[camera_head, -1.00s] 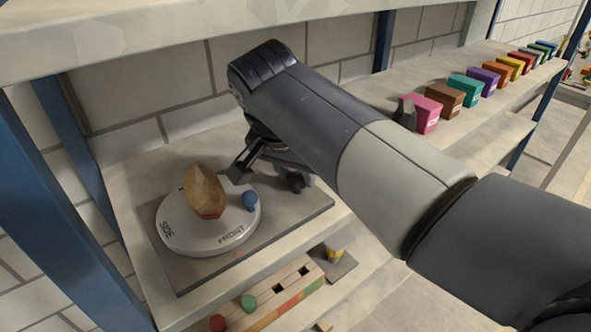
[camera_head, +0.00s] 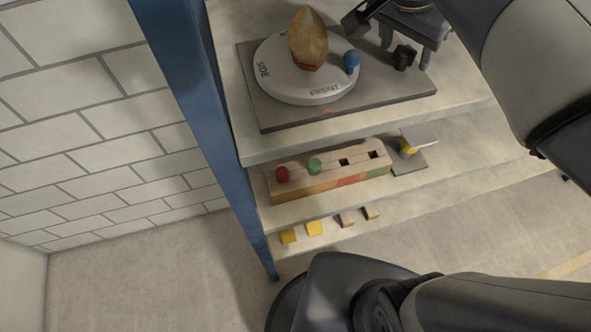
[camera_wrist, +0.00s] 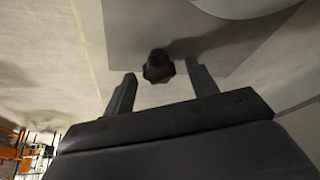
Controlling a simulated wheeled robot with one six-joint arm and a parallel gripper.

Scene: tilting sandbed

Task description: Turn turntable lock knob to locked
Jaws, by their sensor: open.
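The black lock knob (camera_head: 404,57) stands on the grey base plate (camera_head: 290,118), right of the white turntable disc (camera_head: 275,82) in the head view. In the wrist view the knob (camera_wrist: 158,66) lies between and slightly beyond the fingertips. My gripper (camera_head: 392,42) is open, with its fingers on either side of the knob; it also shows in the wrist view (camera_wrist: 161,76). I see no clear contact. The disc carries a brown, pointed lump (camera_head: 308,42) and a small blue ball (camera_head: 351,62). I cannot read the knob's lock state.
A blue shelf post (camera_head: 190,75) stands at the left. The shelf below holds a wooden block (camera_head: 330,182) with red and green pegs and a small yellow-topped stand (camera_head: 408,148). Lower still are several small blocks (camera_head: 314,228). Space around the knob on the plate looks clear.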

